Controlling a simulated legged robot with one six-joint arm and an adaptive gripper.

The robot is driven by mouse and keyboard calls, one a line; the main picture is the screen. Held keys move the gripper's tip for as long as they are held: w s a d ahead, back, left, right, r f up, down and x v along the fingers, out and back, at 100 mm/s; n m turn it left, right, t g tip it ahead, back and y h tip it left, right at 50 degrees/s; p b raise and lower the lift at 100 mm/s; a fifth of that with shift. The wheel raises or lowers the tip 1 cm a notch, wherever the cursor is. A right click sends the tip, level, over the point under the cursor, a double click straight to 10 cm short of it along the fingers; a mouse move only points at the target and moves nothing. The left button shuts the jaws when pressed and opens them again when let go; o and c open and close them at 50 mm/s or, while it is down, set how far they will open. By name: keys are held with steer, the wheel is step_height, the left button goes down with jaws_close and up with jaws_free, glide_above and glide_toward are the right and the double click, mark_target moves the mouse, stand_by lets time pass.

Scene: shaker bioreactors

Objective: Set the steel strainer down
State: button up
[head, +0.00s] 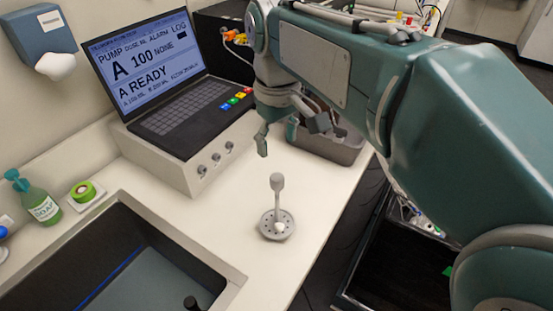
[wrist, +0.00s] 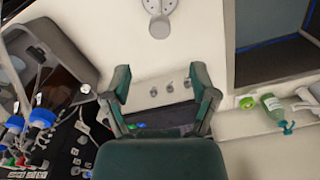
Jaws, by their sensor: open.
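The steel strainer (head: 277,224) stands on the white counter, its round perforated base flat and its knobbed stem pointing up. In the wrist view the strainer (wrist: 159,20) shows at the top edge, partly cut off. My gripper (head: 278,146) is open and empty, above the counter and behind the strainer, apart from it. In the wrist view my gripper's fingers (wrist: 160,88) are spread with nothing between them.
A pump console with a screen (head: 150,70) stands behind on the counter. A sink (head: 130,265) is at the front left, with a soap bottle (head: 38,200) and green tape roll (head: 85,191) beside it. A grey bin (head: 335,145) sits near the counter's right edge.

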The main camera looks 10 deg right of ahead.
steer(key=s+d+f+m+t, duration=0.5)
steer(key=s+d+f+m, duration=0.1)
steer(key=s+d, duration=0.5)
steer(key=shift+s+f+m+t, duration=0.3)
steer(key=shift+s+f+m, duration=0.1)
steer(key=shift+s+f, duration=0.45)
